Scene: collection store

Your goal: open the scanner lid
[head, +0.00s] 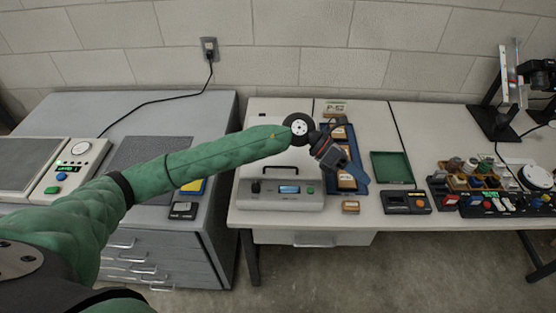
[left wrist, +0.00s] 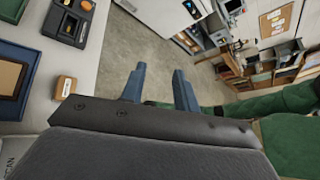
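The scanner (head: 282,200) is a pale box on the white table, with a front panel holding a knob, a small blue display and a green button. A dark handle (head: 264,168) stands on its lid, which looks closed; my left arm crosses in front of the back of it. My left gripper (head: 356,186) is to the right of the scanner, above the blue tray, apart from the lid and handle. In the left wrist view its two blue fingers (left wrist: 159,85) are apart with nothing between them. My right gripper is not in view.
A blue tray (head: 325,187) with small boxes lies right of the scanner. A small tan box (head: 350,207) and a dark device with an orange button (head: 406,202) stand near the front edge. A green tray (head: 391,167) is behind. A grey cabinet (head: 215,150) stands left.

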